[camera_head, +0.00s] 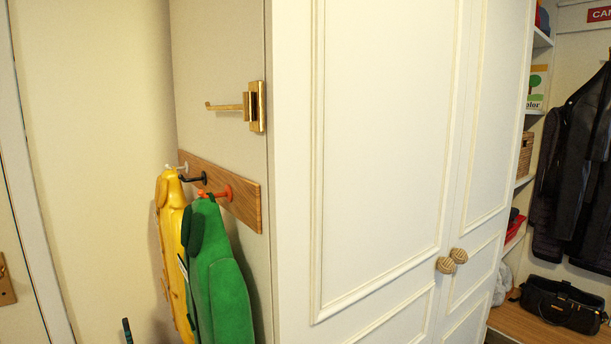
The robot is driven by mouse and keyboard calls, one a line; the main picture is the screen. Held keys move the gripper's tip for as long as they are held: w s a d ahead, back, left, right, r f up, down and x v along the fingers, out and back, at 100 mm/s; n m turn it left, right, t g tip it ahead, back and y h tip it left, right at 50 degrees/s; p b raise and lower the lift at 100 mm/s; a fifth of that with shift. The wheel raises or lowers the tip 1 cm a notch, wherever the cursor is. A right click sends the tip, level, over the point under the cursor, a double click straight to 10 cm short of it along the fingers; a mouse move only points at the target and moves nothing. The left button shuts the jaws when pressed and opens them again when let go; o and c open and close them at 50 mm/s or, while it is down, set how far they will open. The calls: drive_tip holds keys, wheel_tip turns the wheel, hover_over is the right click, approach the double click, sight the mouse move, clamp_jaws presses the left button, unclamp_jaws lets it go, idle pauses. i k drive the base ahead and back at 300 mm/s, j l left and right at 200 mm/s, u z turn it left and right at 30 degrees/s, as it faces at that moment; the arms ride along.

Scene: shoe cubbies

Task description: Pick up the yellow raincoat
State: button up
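The yellow raincoat (174,250) hangs at the left on the side panel of a white cabinet, from the far peg of a short wooden rail (240,197). A green coat (219,280) hangs from the orange peg (220,193) in front of it and hides part of its right side. A black peg (193,179) between the two looks bare. The lower ends of both coats reach toward the bottom of the picture. My gripper is not in view.
The white cabinet (380,130) with knobs (446,265) fills the middle. A brass hook (227,107) sticks out left above the rail. At right are shelves, a dark jacket (575,170) and a black bag (562,303) on a wooden bench. A dark handle tip (127,330) shows low left.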

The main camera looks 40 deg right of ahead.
sight(171, 201)
drive_tip(key=z, duration=2.85)
drive_tip(key=u, duration=2.85)
drive_tip(key=i+j+u, duration=0.25)
drive_tip(key=u, duration=0.15)
drive_tip(key=i+j+u, duration=0.6)
drive_tip(key=u, duration=0.2)
drive_tip(key=i+j+u, duration=0.1)
drive_tip(key=i+u, duration=0.3)
drive_tip(key=i+j+u, duration=0.1)
drive_tip(key=i+u, duration=0.2)
drive_tip(key=i, duration=0.35)
